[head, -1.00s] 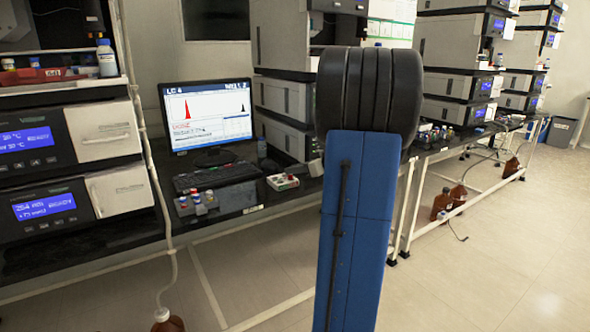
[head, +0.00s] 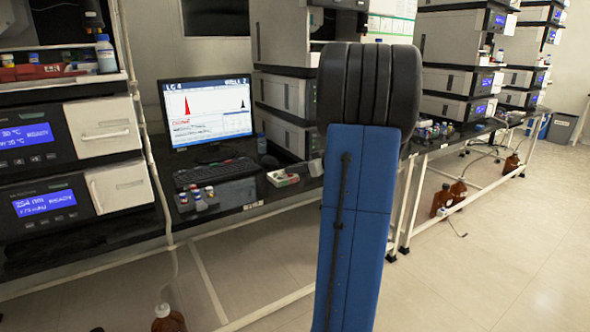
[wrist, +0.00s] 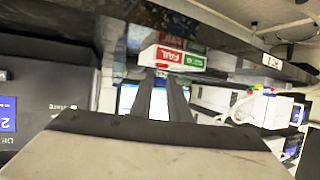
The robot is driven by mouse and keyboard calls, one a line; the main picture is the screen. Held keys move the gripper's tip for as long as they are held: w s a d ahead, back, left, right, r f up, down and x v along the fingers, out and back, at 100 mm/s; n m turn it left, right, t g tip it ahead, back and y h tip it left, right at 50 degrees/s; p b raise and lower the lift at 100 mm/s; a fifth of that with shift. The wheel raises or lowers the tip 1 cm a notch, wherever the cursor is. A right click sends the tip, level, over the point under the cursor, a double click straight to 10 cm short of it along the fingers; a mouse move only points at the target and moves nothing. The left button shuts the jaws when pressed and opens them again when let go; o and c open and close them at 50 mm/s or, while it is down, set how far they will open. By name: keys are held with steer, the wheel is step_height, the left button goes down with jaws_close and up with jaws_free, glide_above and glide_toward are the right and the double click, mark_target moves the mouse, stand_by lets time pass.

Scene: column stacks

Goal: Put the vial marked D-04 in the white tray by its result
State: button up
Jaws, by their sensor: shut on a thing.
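The white tray (head: 283,179) stands on the dark bench, right of the keyboard. In the wrist view the tray (wrist: 150,55) shows a red FAIL label and a green PASS label. My gripper (wrist: 160,76) has its two dark fingers close together in front of the tray, apparently shut on a small vial. The vial is mostly hidden, and its marking cannot be read. The monitor (head: 207,108) reads LC 4 and shows a red peak, a smaller black peak and red text too small to read.
A grey rack (head: 197,200) with several vials stands left of the tray, before the keyboard (head: 215,172). A brown bottle (head: 168,319) stands on the floor. The floor at right is open.

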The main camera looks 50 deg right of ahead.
steer(key=o, duration=0.9)
steer(key=v, duration=1.7)
steer(key=shift+s+r, duration=0.1)
steer(key=shift+s, duration=0.1)
